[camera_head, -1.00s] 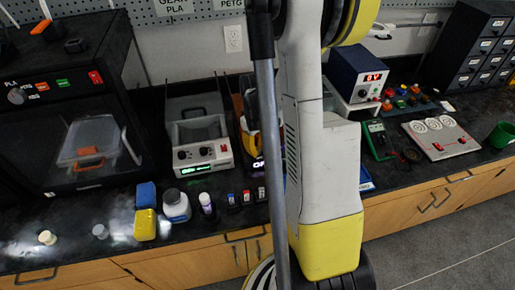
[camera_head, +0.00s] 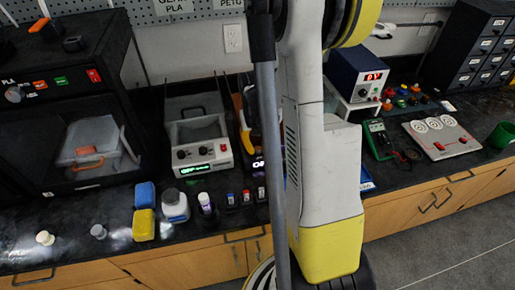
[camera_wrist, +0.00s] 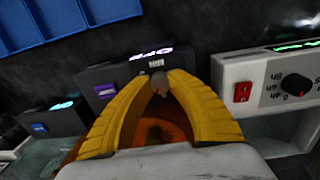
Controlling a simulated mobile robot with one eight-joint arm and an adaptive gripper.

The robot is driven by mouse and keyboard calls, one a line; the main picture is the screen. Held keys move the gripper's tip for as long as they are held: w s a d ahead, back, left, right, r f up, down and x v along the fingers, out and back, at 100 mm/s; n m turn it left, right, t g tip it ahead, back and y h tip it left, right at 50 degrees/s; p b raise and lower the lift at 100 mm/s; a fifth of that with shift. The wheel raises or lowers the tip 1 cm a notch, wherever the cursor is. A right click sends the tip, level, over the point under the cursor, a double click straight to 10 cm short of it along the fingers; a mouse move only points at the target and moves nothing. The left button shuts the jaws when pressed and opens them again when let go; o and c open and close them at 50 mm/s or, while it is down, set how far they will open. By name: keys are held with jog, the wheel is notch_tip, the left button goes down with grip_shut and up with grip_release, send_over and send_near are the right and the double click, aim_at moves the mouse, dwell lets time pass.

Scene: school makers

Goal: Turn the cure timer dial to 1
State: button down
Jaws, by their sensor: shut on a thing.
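My gripper (camera_wrist: 159,92) has two yellow fingers, which close in on a small grey round knob (camera_wrist: 158,79) in the wrist view. The knob stands on the front of a dark box (camera_wrist: 108,76) with a lit display (camera_wrist: 151,51), which appears upside down there. I take this knob for the cure timer dial; its marks are too small or hidden to read. An orange surface (camera_wrist: 155,130) shows between the fingers. In the head view, my arm hides most of this box, and only part of its lit display (camera_head: 258,164) shows.
A white device (camera_head: 201,150) with knobs and a green display stands left of my arm; its red switch (camera_wrist: 243,92) is close to my gripper. Small bottles (camera_head: 175,205) stand along the front edge. A blue tray (camera_wrist: 65,20) lies nearby.

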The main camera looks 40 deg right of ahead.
aim_at(255, 148)
jog(key=shift+m, duration=0.6)
jog(key=c, duration=1.2)
grip_release()
jog(key=shift+r, duration=0.15)
notch_tip(255, 148, up, 12)
jog(key=shift+w+a, duration=0.15)
jog(key=shift+a, duration=0.05)
jog(key=shift+a, duration=0.1)
